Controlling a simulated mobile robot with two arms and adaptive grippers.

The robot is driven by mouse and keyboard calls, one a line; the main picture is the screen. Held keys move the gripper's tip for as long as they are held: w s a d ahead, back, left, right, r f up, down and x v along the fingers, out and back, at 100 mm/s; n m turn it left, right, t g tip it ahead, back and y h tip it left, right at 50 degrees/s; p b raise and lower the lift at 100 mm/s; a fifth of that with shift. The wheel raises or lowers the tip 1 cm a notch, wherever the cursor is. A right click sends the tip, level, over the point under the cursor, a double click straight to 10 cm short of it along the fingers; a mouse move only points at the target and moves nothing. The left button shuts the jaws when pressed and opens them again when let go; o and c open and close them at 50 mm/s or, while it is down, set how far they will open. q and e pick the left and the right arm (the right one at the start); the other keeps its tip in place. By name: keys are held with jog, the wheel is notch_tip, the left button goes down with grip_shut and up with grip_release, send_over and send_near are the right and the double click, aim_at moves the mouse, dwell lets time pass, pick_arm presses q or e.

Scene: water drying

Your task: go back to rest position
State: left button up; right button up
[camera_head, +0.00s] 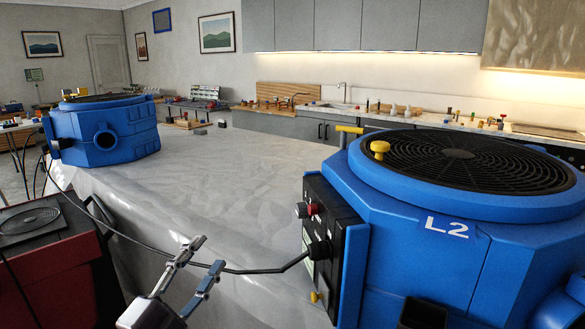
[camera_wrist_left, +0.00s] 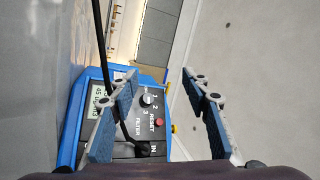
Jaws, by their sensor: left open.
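My left gripper (camera_head: 202,268) is in the lower middle of the head view. Its two fingers are spread apart, with nothing between them. In the left wrist view the open fingers (camera_wrist_left: 165,115) flank the control panel of the blue L2 machine. That machine (camera_head: 455,240) fills the right side of the head view. A black cable (camera_head: 240,270) runs behind the fingers to the machine's panel; in the left wrist view it plugs in at the "IN" socket (camera_wrist_left: 143,148). Whether a finger touches the cable I cannot tell. My right gripper is not in view.
A second blue machine (camera_head: 103,132) stands at the far left end of the grey-white table (camera_head: 220,190). A red unit (camera_head: 50,260) with a black top is at lower left. A kitchen counter (camera_head: 440,118) runs along the back.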

pick_arm(q)
jog(key=s+a+f+n+g+y, duration=0.2)
jog(key=s+f+n+y, duration=0.15)
jog(key=f, duration=0.35)
jog(key=s+a+f+n+g+y, duration=0.2)
jog(key=f+n+g, duration=0.1)
jog(key=f+n, duration=0.3)
jog(key=s+a+f+n+g+y, duration=0.2)
jog(key=s+f+n+y, duration=0.1)
jog(key=f, duration=0.6)
jog(key=s+d+f+n+g, duration=0.1)
jog(key=s+f+n+g, duration=0.1)
jog(key=s+f+g, duration=0.65)
jog(key=s+d+f+n+g, duration=0.15)
jog(key=s+f, duration=0.35)
jog(key=s, duration=0.9)
notch_tip(320, 180, down, 25)
jog(key=s, duration=0.2)
jog(key=s+a+f+g, duration=0.1)
jog(key=s+a+f, duration=0.2)
jog(key=s+f, duration=1.3)
jog(key=shift+s+f+g, duration=0.3)
jog(key=shift+s, duration=0.2)
jog(key=shift+c, duration=0.2)
